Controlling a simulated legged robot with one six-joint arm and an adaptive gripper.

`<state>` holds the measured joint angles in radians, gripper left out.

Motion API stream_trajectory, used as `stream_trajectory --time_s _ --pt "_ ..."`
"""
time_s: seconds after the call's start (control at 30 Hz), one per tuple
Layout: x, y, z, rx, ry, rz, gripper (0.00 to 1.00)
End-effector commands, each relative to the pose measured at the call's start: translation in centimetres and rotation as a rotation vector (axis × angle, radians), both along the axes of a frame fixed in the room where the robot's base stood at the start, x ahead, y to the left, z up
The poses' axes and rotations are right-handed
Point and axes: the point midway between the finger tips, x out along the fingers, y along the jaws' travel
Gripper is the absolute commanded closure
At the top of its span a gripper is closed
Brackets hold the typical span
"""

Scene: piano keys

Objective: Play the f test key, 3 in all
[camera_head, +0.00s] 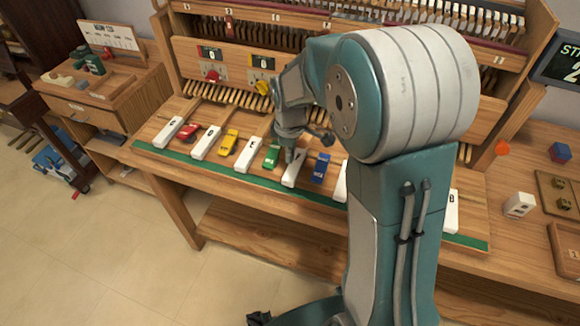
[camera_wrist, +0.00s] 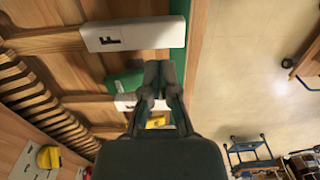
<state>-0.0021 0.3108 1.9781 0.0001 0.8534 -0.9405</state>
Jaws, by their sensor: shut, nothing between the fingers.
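The white F key (camera_wrist: 135,36) shows its letter in the wrist view, above my fingertips in the picture. In the head view the F key (camera_head: 293,172) lies between a green block (camera_head: 272,157) and a blue block (camera_head: 320,168). My gripper (camera_wrist: 160,66) is shut and empty. Its fingertips overlap the green block (camera_wrist: 124,82) in the wrist view, just short of the F key. In the head view my gripper (camera_head: 289,156) is at the F key's upper left; I cannot tell if it touches. The E key (camera_head: 248,154) is left of the green block.
More white keys and colored blocks, such as the yellow block (camera_head: 229,142) and red block (camera_head: 187,131), line the wooden keybed. Red and yellow knobs (camera_head: 263,87) are on the panel behind. My arm hides keys on the right.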

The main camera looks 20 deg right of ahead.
Motion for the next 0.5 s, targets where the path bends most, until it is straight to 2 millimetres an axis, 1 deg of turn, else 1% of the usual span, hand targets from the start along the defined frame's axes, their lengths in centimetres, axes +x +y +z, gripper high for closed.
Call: stream_trajectory --time_s 0.03,0.1,0.2,0.33,0.5 --pt "-0.1 0.0 -1.0 0.000 0.004 0.000 1.00" --pt "-0.1 0.0 -2.3 0.000 0.004 0.000 1.00" --pt "-0.1 0.0 -3.7 0.000 0.003 0.000 1.00" --pt "0.0 0.0 -4.7 0.000 0.000 0.000 1.00" --pt "0.0 0.0 -5.1 0.000 -0.001 0.000 1.00"
